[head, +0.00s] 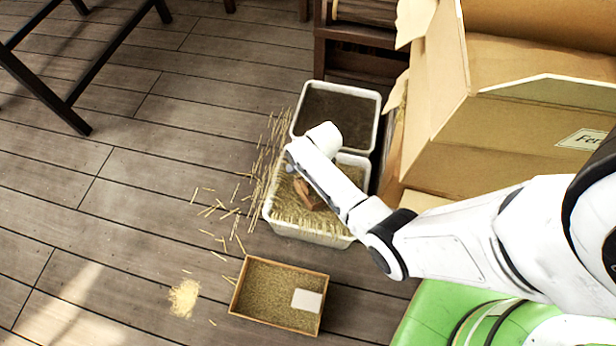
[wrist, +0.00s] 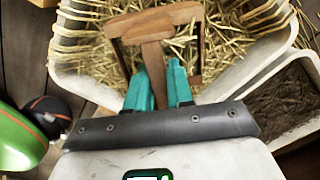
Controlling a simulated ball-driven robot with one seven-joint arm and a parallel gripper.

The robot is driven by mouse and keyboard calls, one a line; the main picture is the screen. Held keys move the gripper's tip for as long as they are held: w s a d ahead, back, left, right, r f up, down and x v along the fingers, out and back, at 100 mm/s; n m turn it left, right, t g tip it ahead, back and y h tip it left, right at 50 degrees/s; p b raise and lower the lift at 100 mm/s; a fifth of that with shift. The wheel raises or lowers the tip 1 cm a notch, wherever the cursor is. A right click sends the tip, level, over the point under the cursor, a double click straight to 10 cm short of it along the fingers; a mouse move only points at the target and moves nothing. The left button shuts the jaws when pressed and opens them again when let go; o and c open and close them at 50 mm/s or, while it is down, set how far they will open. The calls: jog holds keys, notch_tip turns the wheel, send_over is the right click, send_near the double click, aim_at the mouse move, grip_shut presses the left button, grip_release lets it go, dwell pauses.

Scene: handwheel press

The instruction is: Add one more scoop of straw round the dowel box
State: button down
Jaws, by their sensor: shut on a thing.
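My gripper (wrist: 161,78) has its teal fingers shut on the handle of a wooden scoop (wrist: 187,24), in the wrist view. The scoop is over or in a white bin of straw (wrist: 78,82); I cannot tell how deep it is or how much straw it carries. In the head view the scoop (head: 304,194) shows as a brown piece over the straw bin (head: 300,233), and my arm hides the gripper. A large open cardboard box (head: 450,150) with a partly readable label stands at the right. I cannot tell which thing is the dowel box.
A second white bin (head: 378,110) with dark contents stands behind the straw bin. A shallow wooden tray (head: 235,300) of yellowish-brown filling with a pale card (head: 307,300) lies in front. Loose straw (head: 215,208) and a small pale heap (head: 184,297) lie on the floor. Open floor lies left.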

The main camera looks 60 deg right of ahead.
jog(key=shift+h, duration=0.3)
jog(key=shift+w+a+r+p, duration=0.1)
jog(key=shift+r+p, duration=1.4)
jog(key=shift+r, duration=0.6)
jog(key=shift+w+a+r+p, duration=0.1)
jog(key=shift+r+p, duration=1.4)
jog(key=shift+r, duration=0.55)
